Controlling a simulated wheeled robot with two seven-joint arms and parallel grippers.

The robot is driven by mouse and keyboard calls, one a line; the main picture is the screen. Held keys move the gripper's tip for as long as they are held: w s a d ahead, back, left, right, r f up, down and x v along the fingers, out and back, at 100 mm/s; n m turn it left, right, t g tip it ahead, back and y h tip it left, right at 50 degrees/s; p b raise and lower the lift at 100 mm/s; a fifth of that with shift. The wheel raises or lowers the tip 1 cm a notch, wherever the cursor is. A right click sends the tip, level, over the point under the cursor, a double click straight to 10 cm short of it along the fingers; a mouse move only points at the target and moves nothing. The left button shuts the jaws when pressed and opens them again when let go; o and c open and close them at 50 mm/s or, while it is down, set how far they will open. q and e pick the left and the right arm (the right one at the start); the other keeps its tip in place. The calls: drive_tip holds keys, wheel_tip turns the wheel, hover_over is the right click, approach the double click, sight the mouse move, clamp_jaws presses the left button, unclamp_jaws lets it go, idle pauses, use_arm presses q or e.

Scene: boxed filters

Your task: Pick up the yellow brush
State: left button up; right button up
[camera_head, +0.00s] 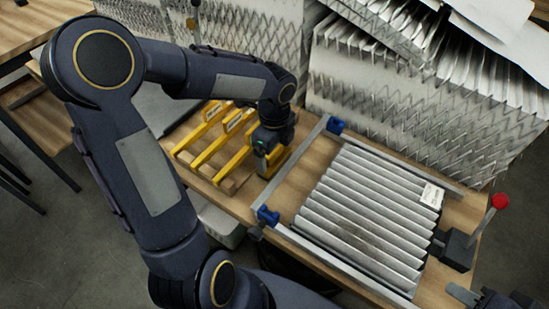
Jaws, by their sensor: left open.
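My left arm reaches in from the left and bends down over the wooden table. Its gripper (268,158) points down at the yellow pieces and is open, though its fingers are partly hidden. A yellow piece (279,161), possibly the yellow brush, is right at the fingers. I cannot tell whether they touch it. Several yellow bars (210,140) lie side by side just left of the gripper. A dark part at the bottom right edge looks like my right gripper (486,298). It is cut off, so its jaws are unclear.
A pleated filter (365,215) lies on the wooden table (222,195) inside a metal clamp frame (310,245) with blue ends. A dark box with a red-knobbed lever (500,201) stands at the right. Large pleated filters (420,110) stand behind. A wooden bench is at upper left.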

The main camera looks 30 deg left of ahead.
use_arm(q)
drive_tip(key=shift+c, duration=0.4)
drive_tip(key=c, duration=1)
drive_tip(key=shift+r, duration=0.2)
drive_tip(key=shift+r, duration=0.25)
wheel_tip(320, 180, up, 2)
drive_tip(key=shift+r, duration=0.15)
drive_tip(key=s+a+r, duration=0.1)
drive_tip(key=s+r, duration=0.2)
drive_tip(key=s, duration=0.1)
drive_tip(key=s+a+r+b, duration=0.1)
drive_tip(key=s+r, duration=0.2)
drive_tip(key=s, duration=0.2)
drive_tip(key=s+a+r, duration=0.1)
drive_tip(key=s+r, duration=0.3)
drive_tip(key=shift+s+b, duration=0.35)
drive_tip(key=shift+b, duration=0.05)
